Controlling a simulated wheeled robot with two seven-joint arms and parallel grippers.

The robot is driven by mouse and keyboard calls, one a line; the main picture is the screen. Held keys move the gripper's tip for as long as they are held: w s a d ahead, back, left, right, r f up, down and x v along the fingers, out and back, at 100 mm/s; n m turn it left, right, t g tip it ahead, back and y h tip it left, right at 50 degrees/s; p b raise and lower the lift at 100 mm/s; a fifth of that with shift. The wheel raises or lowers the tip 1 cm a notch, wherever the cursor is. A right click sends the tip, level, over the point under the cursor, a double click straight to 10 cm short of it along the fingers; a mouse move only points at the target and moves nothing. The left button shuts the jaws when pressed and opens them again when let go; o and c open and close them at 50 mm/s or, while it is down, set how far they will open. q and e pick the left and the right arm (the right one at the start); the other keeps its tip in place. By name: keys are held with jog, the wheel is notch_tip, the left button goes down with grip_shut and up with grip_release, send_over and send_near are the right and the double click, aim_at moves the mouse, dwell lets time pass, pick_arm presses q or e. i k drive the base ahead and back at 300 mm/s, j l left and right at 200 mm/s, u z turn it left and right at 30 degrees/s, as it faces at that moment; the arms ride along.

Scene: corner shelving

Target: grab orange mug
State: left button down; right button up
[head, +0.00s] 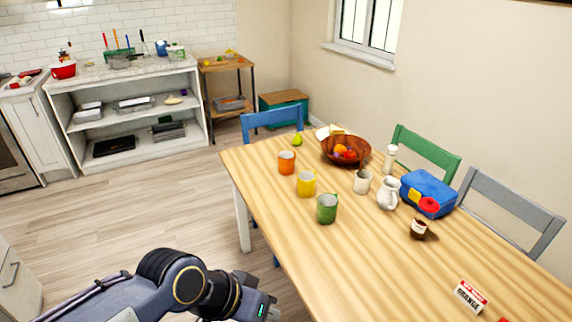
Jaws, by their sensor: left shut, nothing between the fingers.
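The orange mug (287,162) stands upright near the far left edge of the wooden table (300,232) in the head view. A yellow mug (306,183) and a green mug (326,208) stand nearer to me, in a slanting row with it. My left gripper (266,310) is at the bottom of the view, beside the table's left edge and well short of the mugs. It is shut and empty; its fingertips are small and partly cut off by the frame. My right gripper is not in view.
A wooden fruit bowl (346,150), white mug (362,182), white pitcher (388,194), jar (418,228) and blue lunch bag (428,194) stand right of the mugs. A blue chair (272,117) is at the far end. The near tabletop is mostly clear.

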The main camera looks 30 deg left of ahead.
aim_at(288, 161)
jog(key=i+j, duration=0.25)
jog(key=j, duration=0.3)
jog(key=i+j, duration=0.2)
jog(key=j, duration=0.3)
jog(key=i+j, duration=0.25)
jog(key=j, duration=0.3)
jog(key=i+j, duration=0.2)
jog(key=j, duration=0.35)
jog(key=i+j, duration=0.25)
jog(key=j, duration=0.3)
jog(key=i+j, duration=0.25)
jog(key=j, duration=0.25)
jog(key=i+j, duration=0.2)
jog(key=j, duration=0.35)
jog(key=i+j, duration=0.25)
jog(key=j, duration=0.3)
